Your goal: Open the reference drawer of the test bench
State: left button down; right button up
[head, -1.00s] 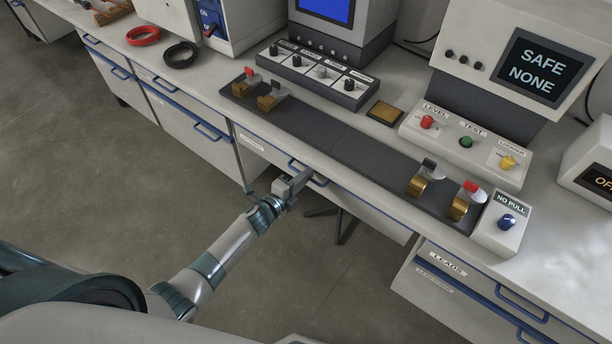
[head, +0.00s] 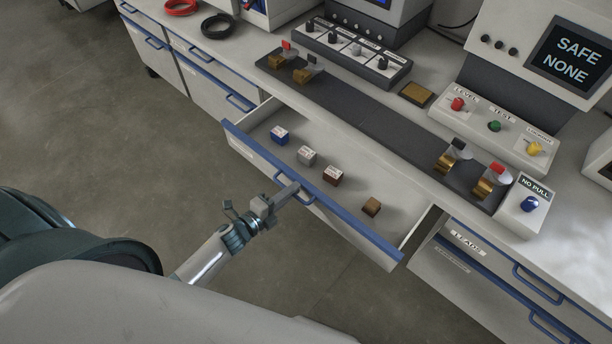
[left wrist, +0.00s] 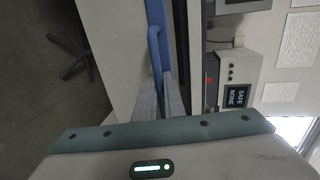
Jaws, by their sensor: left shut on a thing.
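The reference drawer (head: 245,148) stands pulled out from under the bench top in the head view, its inside open to sight. My left gripper (head: 287,194) is shut on the blue drawer handle (head: 308,199) at the middle of the drawer front. The left wrist view shows the handle (left wrist: 154,45) between the fingers (left wrist: 160,100). My right gripper is not in view.
The test bench top (head: 420,135) carries a dark rail with brass clamps (head: 452,157) and control boxes. The leads drawer (head: 470,243) is shut at the right. Open floor (head: 110,120) lies at the left.

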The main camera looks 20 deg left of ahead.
pick_arm(q)
jog(key=f+v, duration=0.2)
jog(key=v, duration=0.8)
jog(key=shift+s+a, duration=0.2)
jog(key=shift+s, duration=0.4)
jog(key=shift+f, duration=0.1)
jog(key=c, duration=1.8)
grip_release()
jog(key=shift+c, duration=0.2)
